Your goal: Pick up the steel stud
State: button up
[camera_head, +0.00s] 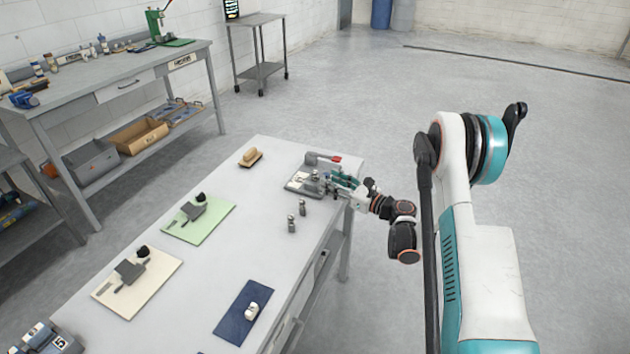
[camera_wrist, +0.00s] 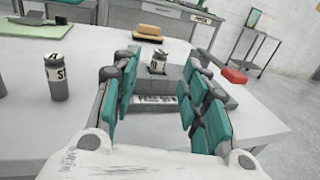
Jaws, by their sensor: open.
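My gripper (camera_wrist: 165,98) is open, its teal finger pads apart. In the head view my gripper (camera_head: 343,182) is low at the table's right edge, beside a grey fixture plate (camera_head: 296,187). In the head view, two similar studs (camera_head: 302,207) (camera_head: 291,223) stand on the table. I cannot tell from the labels which is the steel one.
A red-ended lever (camera_head: 334,158) lies behind the fixture; its red end (camera_wrist: 234,76) is right of my fingers. A wooden-backed brush (camera_head: 251,157) is farther back. Green (camera_head: 222,225), cream (camera_head: 108,296) and dark blue (camera_head: 232,318) mats lie toward the front. Bare tabletop lies between.

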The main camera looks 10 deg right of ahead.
aim_at(317, 174)
jog(key=shift+b+x, duration=1.1)
jog(key=shift+x, duration=1.6)
jog(key=shift+r, duration=0.1)
jog(key=shift+c, duration=0.6)
grip_shut()
